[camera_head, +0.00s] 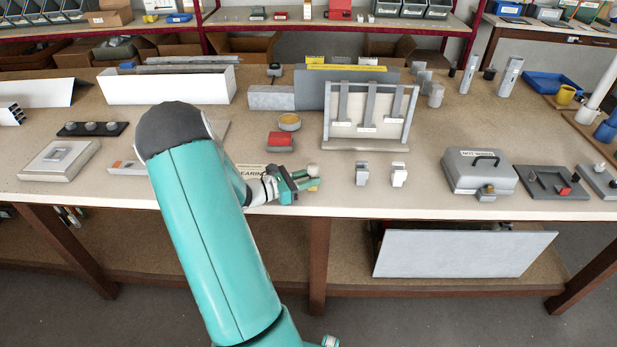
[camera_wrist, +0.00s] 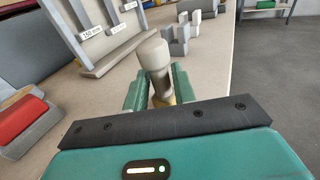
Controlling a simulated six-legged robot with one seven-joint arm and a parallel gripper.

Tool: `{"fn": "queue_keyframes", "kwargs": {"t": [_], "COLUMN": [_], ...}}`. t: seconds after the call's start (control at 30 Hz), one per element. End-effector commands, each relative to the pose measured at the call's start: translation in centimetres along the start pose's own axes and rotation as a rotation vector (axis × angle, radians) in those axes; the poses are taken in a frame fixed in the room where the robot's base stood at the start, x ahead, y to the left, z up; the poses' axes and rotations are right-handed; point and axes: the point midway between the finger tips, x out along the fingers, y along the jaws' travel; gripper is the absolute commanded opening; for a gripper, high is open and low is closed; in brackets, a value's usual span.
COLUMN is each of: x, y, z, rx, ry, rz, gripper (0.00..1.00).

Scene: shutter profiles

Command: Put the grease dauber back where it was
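The grease dauber (camera_head: 313,171) has a pale rounded head and a yellowish part below it. In the wrist view the dauber (camera_wrist: 155,60) stands up between my two green fingers, head pointing away from the palm. My gripper (camera_head: 303,184) is low over the front edge of the bench. In the wrist view my gripper (camera_wrist: 160,88) appears shut on the dauber; its lower part is hidden behind the dark palm bar. A round tin with a yellow-orange top (camera_head: 289,121) stands farther back on the bench.
A rack with hanging gauges (camera_head: 367,118) stands behind.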

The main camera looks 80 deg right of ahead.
Motion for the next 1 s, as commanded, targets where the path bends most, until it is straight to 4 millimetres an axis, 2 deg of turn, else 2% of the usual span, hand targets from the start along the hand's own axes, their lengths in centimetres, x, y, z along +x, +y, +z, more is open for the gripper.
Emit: {"fn": "queue_keyframes", "kwargs": {"t": [0.03,0.07,0.43,0.57,0.8,1.0], "x": [0.0,0.0,-0.1,-1.9,-7.1,-10.7], "y": [0.0,0.0,0.0,0.1,0.1,0.1], "z": [0.0,0.0,0.4,0.3,0.3,0.3], "rx": [0.0,0.0,0.002,0.001,0.0,0.001], "ry": [0.0,0.0,0.001,0.001,0.001,0.001], "rz": [0.0,0.0,0.001,0.005,0.006,0.003], "gripper": [0.37,0.41,0.41,0.41,0.41,0.41]}}
